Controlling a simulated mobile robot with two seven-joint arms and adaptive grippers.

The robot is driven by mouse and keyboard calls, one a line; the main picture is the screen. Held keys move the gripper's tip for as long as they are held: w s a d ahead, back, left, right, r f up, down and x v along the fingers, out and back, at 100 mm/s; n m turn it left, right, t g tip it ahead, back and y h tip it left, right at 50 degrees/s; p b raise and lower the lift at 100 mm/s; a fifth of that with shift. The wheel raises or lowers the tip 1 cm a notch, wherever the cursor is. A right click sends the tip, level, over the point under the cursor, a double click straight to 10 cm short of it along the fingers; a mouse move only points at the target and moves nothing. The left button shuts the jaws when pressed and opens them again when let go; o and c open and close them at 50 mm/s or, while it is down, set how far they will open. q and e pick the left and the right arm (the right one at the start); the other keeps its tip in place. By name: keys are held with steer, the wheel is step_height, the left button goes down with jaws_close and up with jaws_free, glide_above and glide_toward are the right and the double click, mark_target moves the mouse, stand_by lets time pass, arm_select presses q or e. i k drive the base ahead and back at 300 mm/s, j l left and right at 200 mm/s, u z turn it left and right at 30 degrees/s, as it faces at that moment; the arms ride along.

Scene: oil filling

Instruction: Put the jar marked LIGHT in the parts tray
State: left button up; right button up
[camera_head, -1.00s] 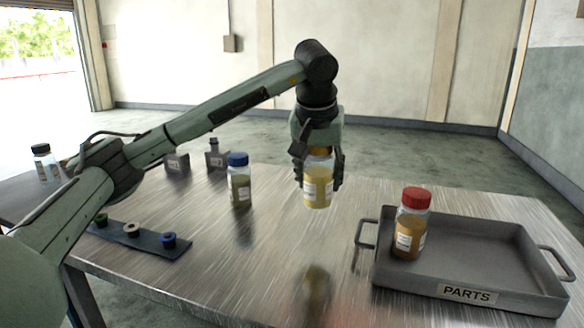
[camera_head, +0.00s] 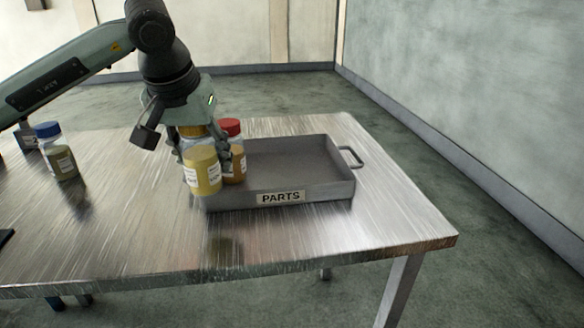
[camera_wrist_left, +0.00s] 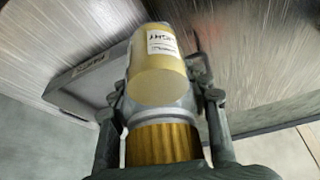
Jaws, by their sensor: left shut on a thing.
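My left gripper (camera_head: 205,155) is shut on a jar of yellow oil (camera_head: 202,172) with a yellow lid. In the left wrist view the jar (camera_wrist_left: 158,75) sits between the fingers, and its label seems to end in "GHT". In the head view the jar is upright at the left end of the grey parts tray (camera_head: 335,188), overlapping its near left corner. I cannot tell whether it is over the tray floor. A red-lidded jar of amber oil (camera_head: 236,165) stands in the tray's left end, partly hidden behind the held jar. My right gripper does not show.
A blue-lidded jar (camera_head: 62,160) stands on the metal table (camera_head: 130,215) at the left. The middle and right of the tray are empty. The table's front edge is clear. The tray has a handle (camera_head: 351,157) at its right.

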mark_target(315, 172)
steer(key=i+l, duration=0.2)
steer(key=l, duration=0.2)
steer(key=i+l, duration=0.2)
steer(key=l, duration=0.2)
steer(key=i+l, duration=0.25)
steer(key=l, duration=0.15)
